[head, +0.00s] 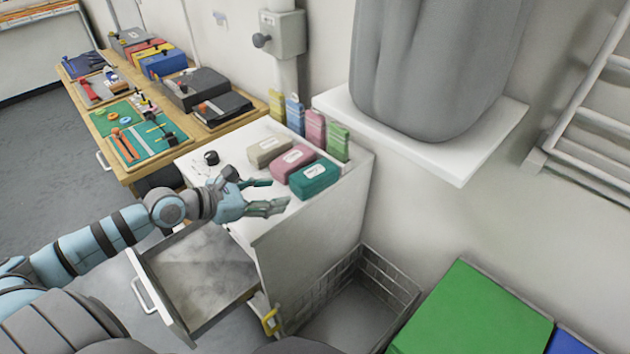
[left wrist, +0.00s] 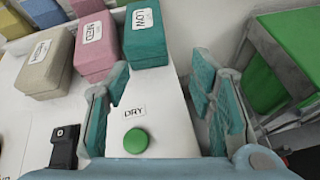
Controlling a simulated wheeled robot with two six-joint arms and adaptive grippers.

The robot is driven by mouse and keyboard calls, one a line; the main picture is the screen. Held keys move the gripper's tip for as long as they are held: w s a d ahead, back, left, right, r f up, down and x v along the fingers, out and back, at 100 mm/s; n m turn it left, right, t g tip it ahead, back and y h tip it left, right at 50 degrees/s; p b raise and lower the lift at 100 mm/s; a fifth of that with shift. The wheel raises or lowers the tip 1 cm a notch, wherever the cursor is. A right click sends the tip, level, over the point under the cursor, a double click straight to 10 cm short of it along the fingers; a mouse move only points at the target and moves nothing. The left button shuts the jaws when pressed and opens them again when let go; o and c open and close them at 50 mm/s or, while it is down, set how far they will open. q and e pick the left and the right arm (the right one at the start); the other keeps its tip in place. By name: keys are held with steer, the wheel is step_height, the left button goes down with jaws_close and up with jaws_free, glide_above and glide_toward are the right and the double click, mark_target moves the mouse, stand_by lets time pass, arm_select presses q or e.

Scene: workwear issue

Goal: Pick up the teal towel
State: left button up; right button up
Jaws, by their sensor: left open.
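The teal towel (head: 314,180) is a folded block with a white label, at the front right of a row of three on the white cabinet top (head: 300,222). It also shows in the left wrist view (left wrist: 146,45), where its label reads LOW. My left gripper (head: 274,195) is open and empty, just left of the teal towel and apart from it. In the left wrist view its fingers (left wrist: 160,82) are spread, with the towel ahead near the left finger. My right gripper is not in view.
A pink towel (head: 290,161) and a beige towel (head: 268,151) sit close beside the teal one. A green button (left wrist: 135,141) marked DRY is on the cabinet top. An open drawer (head: 190,270) and a grey basket (head: 385,276) are below. A white ledge (head: 440,160) projects right.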

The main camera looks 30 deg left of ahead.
mark_target(311, 173)
arm_select(q)
steer(key=shift+w+a+r+n+t, duration=0.3)
steer(key=shift+w+a+r+n, duration=0.3)
steer(key=shift+r+n, duration=0.15)
steer(key=shift+w+n+b, duration=0.25)
steer(key=shift+w+b, duration=0.15)
steer(key=b+x, duration=0.2)
steer(key=x, duration=0.6)
steer(key=shift+d, duration=0.15)
steer(key=b+x, duration=0.2)
steer(key=x, duration=0.2)
steer(key=shift+w+d, duration=0.15)
steer(key=shift+w, duration=0.25)
steer(key=shift+w+d, duration=0.2)
steer(key=shift+w, duration=0.2)
steer(key=shift+s+a, duration=0.1)
steer(key=shift+s, duration=0.05)
steer(key=c, duration=0.9)
steer(key=shift+r, duration=0.1)
